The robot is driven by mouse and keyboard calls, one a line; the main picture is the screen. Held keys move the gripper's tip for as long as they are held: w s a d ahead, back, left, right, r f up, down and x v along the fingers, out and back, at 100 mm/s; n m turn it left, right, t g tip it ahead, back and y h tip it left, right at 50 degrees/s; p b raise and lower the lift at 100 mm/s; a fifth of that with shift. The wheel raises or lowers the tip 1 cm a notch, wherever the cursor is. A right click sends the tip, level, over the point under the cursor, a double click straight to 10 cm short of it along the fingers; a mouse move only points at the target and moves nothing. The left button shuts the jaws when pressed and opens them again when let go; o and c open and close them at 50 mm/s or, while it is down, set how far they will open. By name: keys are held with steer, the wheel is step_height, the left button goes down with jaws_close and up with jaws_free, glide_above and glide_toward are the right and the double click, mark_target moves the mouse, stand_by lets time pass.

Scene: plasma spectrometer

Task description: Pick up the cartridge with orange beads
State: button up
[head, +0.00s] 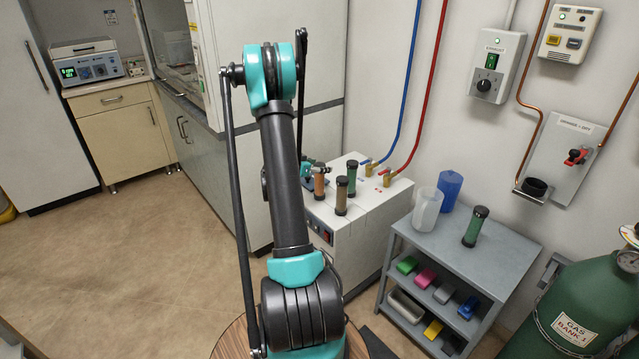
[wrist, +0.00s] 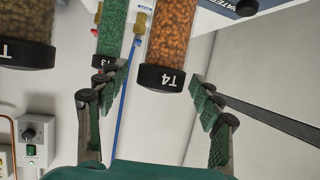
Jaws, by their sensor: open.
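The cartridge with orange beads (head: 319,183) stands upright on top of the white machine in the head view, at the left of a group of cartridges. My gripper (wrist: 158,98) is open and empty, with green pads on both sides. In the head view my arm hides most of my gripper, which is near the orange cartridge. I cannot tell whether a finger touches it.
A green-bead cartridge (wrist: 113,30) is just beside the left finger, and a brown-bead cartridge (wrist: 28,35) is farther left. The white machine (head: 345,237) carries them, with blue and red hoses behind. A grey shelf (head: 500,257) holds another green cartridge (head: 475,227) and two cups.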

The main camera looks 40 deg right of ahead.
steer(key=shift+d, duration=0.15)
steer(key=shift+c, duration=0.2)
jaws_close()
